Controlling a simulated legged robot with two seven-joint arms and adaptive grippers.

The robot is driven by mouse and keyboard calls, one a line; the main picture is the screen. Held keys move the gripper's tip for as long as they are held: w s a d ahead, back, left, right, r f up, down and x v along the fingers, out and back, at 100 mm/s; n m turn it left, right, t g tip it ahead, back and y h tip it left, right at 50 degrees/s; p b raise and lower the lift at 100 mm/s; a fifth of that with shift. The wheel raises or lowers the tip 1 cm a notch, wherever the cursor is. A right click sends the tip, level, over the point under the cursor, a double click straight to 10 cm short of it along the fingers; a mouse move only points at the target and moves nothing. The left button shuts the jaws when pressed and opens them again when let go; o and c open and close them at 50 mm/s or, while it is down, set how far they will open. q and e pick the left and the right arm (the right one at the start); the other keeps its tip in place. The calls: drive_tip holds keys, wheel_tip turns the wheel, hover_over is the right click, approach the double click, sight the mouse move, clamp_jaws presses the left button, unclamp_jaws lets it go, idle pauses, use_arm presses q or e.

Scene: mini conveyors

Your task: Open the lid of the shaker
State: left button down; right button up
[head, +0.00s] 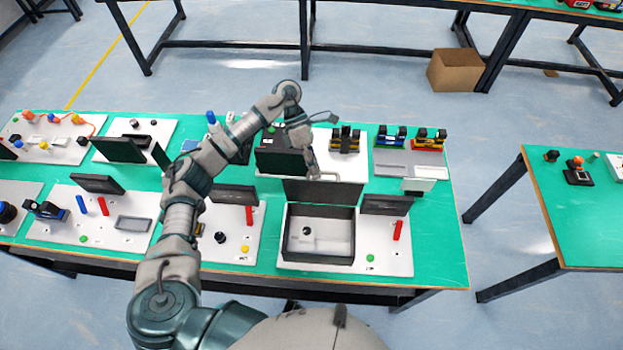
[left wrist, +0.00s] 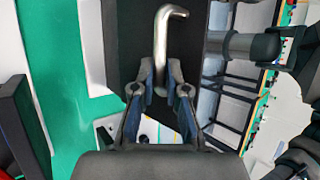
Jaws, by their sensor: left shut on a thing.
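The shaker (head: 288,237) is a dark grey open-topped box on a white board near the front of the green table. A small dark round thing (head: 306,230) lies inside on its light floor. Its dark lid (head: 323,192) stands raised, roughly upright, along the back edge. A bent metal handle (left wrist: 161,45) is on the lid. My left gripper (left wrist: 160,90) is shut on this handle; in the head view the left gripper (head: 312,168) is at the top of the lid. My right gripper is not in view.
Other white boards with devices stand left of the shaker. A dark panel (head: 387,204) and a red bar (head: 398,230) are to its right. Behind it are a black box (head: 280,160) and small blue and yellow devices (head: 345,140). A cardboard box (head: 455,70) is on the floor.

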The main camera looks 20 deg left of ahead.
use_arm(q)
drive_tip(key=shift+w+a+f+n+g+h+b, duration=0.15)
drive_tip(key=shift+w+a+f+g+b, duration=0.15)
drive_tip(key=shift+w+f+g+b, duration=0.25)
drive_tip(key=shift+w+a+f+n+g+h+b, duration=0.15)
drive_tip(key=shift+w+a+f+g+b, duration=0.15)
drive_tip(key=shift+w+f+g, duration=0.35)
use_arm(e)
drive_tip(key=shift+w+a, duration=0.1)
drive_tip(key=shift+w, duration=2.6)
use_arm(q)
drive_tip(key=shift+w+r, duration=0.1)
drive_tip(key=shift+r, duration=0.05)
drive_tip(key=c, duration=1.2)
unclamp_jaws()
drive_tip(key=shift+w, duration=0.1)
drive_tip(key=shift+r, duration=0.1)
